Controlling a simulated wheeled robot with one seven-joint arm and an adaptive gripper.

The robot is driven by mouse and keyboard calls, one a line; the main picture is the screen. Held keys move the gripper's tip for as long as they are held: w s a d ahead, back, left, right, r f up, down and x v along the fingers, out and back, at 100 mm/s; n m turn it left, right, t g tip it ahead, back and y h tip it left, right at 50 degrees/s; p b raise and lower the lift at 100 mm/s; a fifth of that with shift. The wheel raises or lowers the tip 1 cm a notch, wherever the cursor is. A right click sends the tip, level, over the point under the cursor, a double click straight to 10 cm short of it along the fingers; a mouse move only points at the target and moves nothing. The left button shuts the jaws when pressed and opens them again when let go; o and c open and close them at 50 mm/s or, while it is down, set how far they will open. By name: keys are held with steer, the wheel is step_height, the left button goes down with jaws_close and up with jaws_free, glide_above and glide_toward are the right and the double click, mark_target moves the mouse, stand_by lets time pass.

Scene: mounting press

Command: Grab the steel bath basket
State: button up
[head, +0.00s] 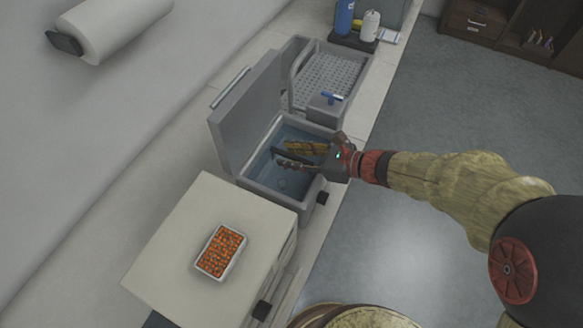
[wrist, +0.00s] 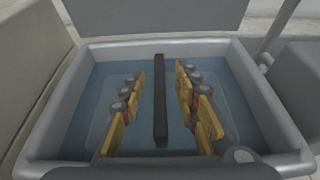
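The bath (head: 243,183) is an open grey box of blue water with its lid raised; its rim (wrist: 275,115) fills the wrist view. A black bar (wrist: 160,100), which looks like the basket's handle, runs lengthwise over the water's middle. Under it a faint pale rectangular outline (wrist: 97,130) shows in the water, perhaps the basket; its steel body is not clear. My gripper (wrist: 158,92) is open, one yellow finger on each side of the bar with gaps on both sides. In the head view my gripper (head: 299,155) reaches over the bath from the right.
The raised lid (head: 245,112) stands at the bath's far side. A grey sink-like tray with a perforated floor (head: 328,80) is behind it. A pale cabinet top (head: 175,245) in front holds a white tray of orange pieces (head: 220,251). Blue and white bottles (head: 344,17) stand farther back.

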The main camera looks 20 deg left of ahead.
steer(key=shift+c, duration=1)
jaws_close()
